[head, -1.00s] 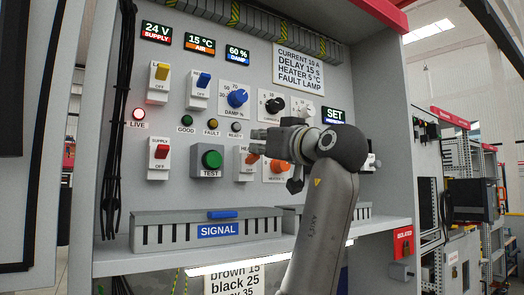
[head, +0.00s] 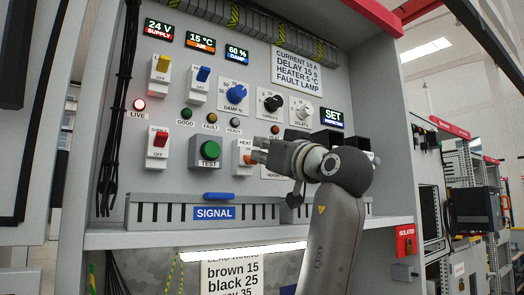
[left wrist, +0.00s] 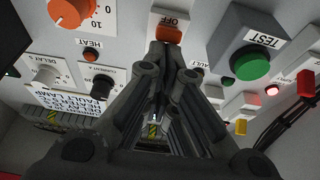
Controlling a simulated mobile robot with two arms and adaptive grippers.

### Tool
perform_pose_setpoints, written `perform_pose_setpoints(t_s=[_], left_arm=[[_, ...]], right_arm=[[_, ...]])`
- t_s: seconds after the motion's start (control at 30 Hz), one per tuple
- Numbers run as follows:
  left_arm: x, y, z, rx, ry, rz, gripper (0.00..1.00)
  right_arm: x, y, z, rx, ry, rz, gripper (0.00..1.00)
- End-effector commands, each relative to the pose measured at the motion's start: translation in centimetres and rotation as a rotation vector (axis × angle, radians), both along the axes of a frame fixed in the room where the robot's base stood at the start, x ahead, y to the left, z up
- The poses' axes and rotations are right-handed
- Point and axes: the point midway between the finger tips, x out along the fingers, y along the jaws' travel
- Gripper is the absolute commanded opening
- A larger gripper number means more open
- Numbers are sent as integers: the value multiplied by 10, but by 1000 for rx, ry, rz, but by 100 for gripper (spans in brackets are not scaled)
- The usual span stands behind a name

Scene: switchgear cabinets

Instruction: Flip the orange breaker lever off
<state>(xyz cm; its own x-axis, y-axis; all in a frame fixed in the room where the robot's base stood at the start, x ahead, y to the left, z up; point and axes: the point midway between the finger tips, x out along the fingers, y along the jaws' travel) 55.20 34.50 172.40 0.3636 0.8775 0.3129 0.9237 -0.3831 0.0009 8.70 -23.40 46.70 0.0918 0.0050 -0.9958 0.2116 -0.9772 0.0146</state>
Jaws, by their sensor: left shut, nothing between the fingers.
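The orange breaker lever (head: 249,159) sits on a white breaker (head: 240,151) right of the green TEST button. In the left wrist view, the orange lever (left wrist: 170,35) shows just beyond my fingertips, beside an OFF label. My left gripper (head: 260,151) is in front of this breaker and hides part of it. In the left wrist view my gripper (left wrist: 168,58) has its fingers together and empty, close to the lever; I cannot tell if they touch. My right gripper is not in view.
The green TEST button (head: 209,150) is just left of the breaker. An orange dial (left wrist: 72,12) and a HEAT lamp (head: 275,130) are close to my left gripper. A shelf with a SIGNAL duct (head: 214,212) runs below. Black cables (head: 112,150) hang at left.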

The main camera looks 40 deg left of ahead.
Motion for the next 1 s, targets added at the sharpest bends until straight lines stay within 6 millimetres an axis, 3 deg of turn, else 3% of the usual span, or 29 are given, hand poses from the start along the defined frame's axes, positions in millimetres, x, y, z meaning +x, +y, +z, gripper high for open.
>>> perform_pose_setpoints(t_s=[0.27,0.77,1.0], left_arm=[[2,2,-10,-11,8,1,0],[1,1,-8,-7,5,1,0],[0,8,4,-5,3,1,0]], right_arm=[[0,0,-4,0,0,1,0],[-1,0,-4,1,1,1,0],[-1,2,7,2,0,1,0]])
